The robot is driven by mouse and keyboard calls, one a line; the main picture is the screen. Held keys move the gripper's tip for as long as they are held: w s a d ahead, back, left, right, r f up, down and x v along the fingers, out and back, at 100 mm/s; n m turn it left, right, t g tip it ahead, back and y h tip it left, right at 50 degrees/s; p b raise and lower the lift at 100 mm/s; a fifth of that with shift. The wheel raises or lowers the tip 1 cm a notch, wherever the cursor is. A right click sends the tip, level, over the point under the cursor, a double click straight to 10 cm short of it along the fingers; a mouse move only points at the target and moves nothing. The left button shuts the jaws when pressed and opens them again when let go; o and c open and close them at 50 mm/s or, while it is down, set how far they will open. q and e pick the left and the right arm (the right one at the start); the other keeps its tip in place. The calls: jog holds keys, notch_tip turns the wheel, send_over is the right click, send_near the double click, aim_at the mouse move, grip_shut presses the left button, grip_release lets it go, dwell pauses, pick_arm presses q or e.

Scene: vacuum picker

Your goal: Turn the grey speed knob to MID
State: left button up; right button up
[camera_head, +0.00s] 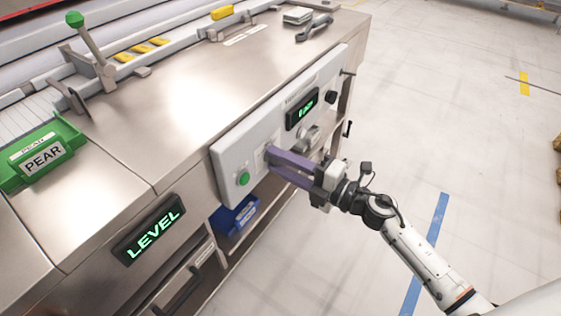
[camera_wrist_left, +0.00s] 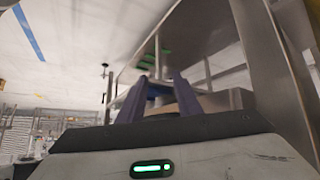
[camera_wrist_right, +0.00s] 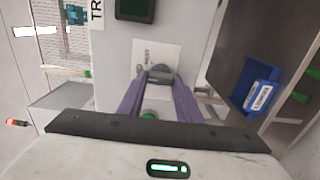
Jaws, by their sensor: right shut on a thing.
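The grey speed knob (camera_wrist_right: 160,74) sits on a white label plate (camera_wrist_right: 155,52) on the light grey control panel (camera_head: 228,159). My right gripper (camera_head: 271,154) reaches the panel from the right. In the right wrist view its purple fingers (camera_wrist_right: 160,78) are shut on the knob, one at each side. In the head view the fingers hide the knob, and I cannot read its setting. My left gripper (camera_wrist_left: 160,78) shows only in the left wrist view. Its fingers are apart with nothing held between them.
A green button (camera_head: 244,178) is left of the right fingers. A lit display (camera_head: 302,109), a silver knob (camera_head: 310,138) and a black knob (camera_head: 331,97) are farther along the panel. A blue bin (camera_head: 235,216) sits below.

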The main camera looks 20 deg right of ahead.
jog(key=o, duration=1)
jog(key=shift+o, duration=0.2)
jog(key=v, duration=1)
jog(key=shift+s+d, duration=0.15)
jog(key=shift+s, duration=0.05)
